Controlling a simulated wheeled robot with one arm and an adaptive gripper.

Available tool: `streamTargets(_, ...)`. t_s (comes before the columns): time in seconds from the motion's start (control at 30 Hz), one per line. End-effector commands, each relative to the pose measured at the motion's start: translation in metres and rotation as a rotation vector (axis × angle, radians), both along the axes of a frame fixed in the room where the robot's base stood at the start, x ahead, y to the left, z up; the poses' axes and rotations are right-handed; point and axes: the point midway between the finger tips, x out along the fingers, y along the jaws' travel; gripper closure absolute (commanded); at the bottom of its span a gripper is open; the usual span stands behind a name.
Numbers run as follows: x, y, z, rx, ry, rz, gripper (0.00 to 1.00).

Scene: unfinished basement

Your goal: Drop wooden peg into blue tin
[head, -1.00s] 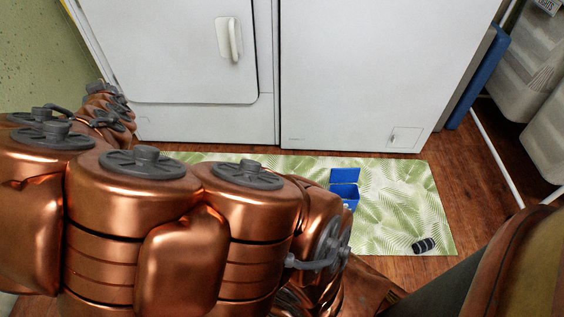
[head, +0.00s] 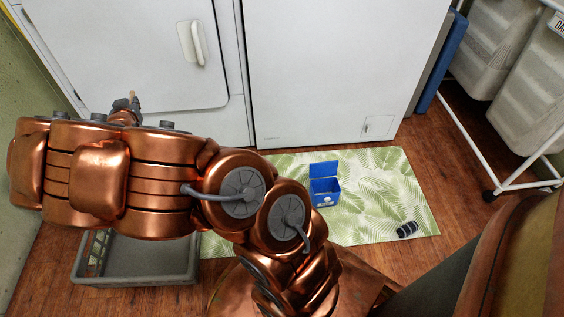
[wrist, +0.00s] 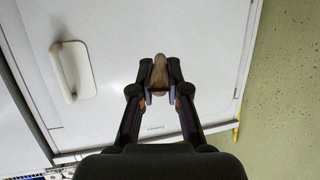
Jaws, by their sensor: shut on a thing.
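The wooden peg (wrist: 159,74) is a short brown piece held between the fingertips of my gripper (wrist: 159,88) in the wrist view. In the head view my gripper (head: 128,104) is at the upper left, in front of the white appliance door, with the peg's tip (head: 132,95) just showing. The blue tin (head: 324,188) stands on the leaf-patterned mat with its lid raised at the back. My gripper is well to the left of the tin and apart from it. The inside of the tin shows only in part.
A grey crate (head: 135,272) sits on the floor at left, partly behind my arm. A small black object (head: 407,229) lies on the mat (head: 385,180) right of the tin. White appliances (head: 335,75) stand behind. A white-framed rack (head: 515,182) is at right.

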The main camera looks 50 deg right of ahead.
Motion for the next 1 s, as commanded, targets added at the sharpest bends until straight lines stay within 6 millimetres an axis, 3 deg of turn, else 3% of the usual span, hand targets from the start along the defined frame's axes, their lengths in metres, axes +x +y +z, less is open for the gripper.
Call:
streamTargets(0.27, -0.003, -0.055, -0.042, 0.006, 0.002, -0.153, 1.00)
streamTargets(0.57, -0.035, -0.148, -0.106, 0.002, 0.004, -0.421, 1.00)
streamTargets(0.77, -0.080, -0.215, -0.153, 0.000, 0.005, -0.631, 1.00)
streamTargets(1.0, -0.156, -0.285, -0.205, -0.002, 0.003, -0.886, 1.00)
